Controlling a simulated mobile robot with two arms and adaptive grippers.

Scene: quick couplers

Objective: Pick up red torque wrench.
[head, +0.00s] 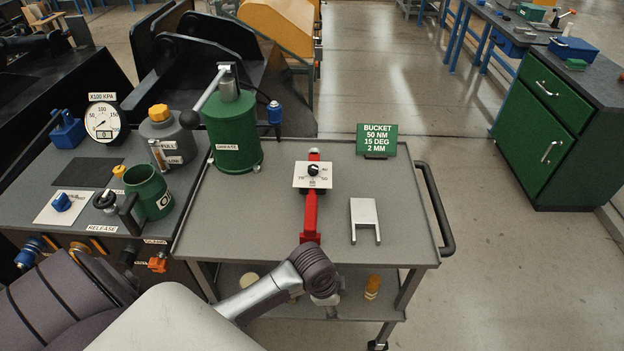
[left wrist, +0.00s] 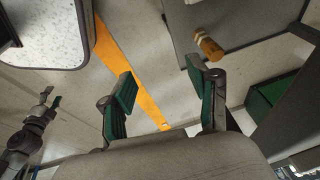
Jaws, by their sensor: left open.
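The red torque wrench (head: 311,212) lies on the grey cart top, its long axis running toward me. A white plate with a black dial (head: 313,174) sits across its upper part. My left arm comes in from the lower left, and its wrist is just in front of the wrench's near end. In the left wrist view my left gripper (left wrist: 160,72) is open and empty, its green-padded fingers apart. The wrench does not show in that view. My right gripper (left wrist: 50,99) seems to show small and dark at its left; its jaw state is unclear.
A green canister (head: 232,135) stands at the cart's left, a silver forked piece (head: 364,218) lies right of the wrench, and a green sign (head: 376,141) stands behind. The cart has a black handle (head: 436,210). An orange-yellow item (head: 372,287) is on the lower shelf.

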